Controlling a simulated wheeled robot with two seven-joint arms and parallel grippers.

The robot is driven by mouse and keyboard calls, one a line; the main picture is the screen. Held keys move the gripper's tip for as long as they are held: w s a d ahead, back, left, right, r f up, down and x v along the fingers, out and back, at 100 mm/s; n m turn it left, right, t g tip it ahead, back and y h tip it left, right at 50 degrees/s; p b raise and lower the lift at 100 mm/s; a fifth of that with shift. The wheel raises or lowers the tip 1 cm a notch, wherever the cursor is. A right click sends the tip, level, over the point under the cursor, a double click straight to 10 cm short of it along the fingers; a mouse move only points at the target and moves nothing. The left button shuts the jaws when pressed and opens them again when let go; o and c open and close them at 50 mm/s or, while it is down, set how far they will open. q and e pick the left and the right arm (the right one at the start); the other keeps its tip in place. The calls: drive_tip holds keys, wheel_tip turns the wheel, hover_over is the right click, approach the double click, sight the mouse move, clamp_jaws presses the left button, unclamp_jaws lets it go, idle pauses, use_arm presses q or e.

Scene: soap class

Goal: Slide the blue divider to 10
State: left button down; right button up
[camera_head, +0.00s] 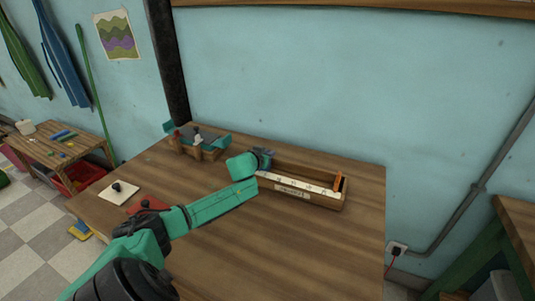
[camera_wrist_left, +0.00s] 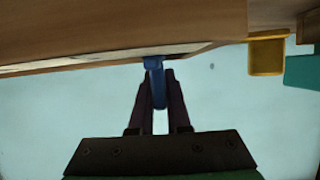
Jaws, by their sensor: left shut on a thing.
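A long wooden box (camera_head: 318,199) with a white numbered scale (camera_head: 300,183) along it lies on the table. Its numbers are too small to read. My left gripper (camera_head: 266,154) is at the left end of the box. In the left wrist view, the dark fingers of my left gripper (camera_wrist_left: 158,88) are shut on the blue divider (camera_wrist_left: 155,78), which stands at the edge of the wooden box (camera_wrist_left: 110,30). In the head view the arm hides the divider and the box's left end. An orange divider (camera_head: 338,182) stands near the right end. My right gripper is not in view.
The wooden table (camera_head: 310,245) is clear in front of the box. A wooden holder with teal parts (camera_head: 198,142) stands at the back left. A white board with a black knob (camera_head: 118,191) and a red piece (camera_head: 148,204) lie at the left.

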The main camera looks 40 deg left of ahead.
use_arm(q)
drive_tip(key=d, duration=0.2)
drive_tip(key=w+d, duration=0.1)
drive_tip(key=d, duration=0.2)
drive_tip(key=w+d, duration=0.1)
drive_tip(key=d, duration=0.1)
drive_tip(key=shift+w+d, duration=0.2)
drive_tip(key=shift+d, duration=0.05)
drive_tip(key=shift+a, duration=0.1)
drive_tip(key=c, duration=0.9)
unclamp_jaws()
drive_tip(key=shift+s, duration=0.1)
drive_tip(key=v, duration=1.4)
drive_tip(key=shift+s+r, duration=0.1)
drive_tip(key=shift+s, duration=0.05)
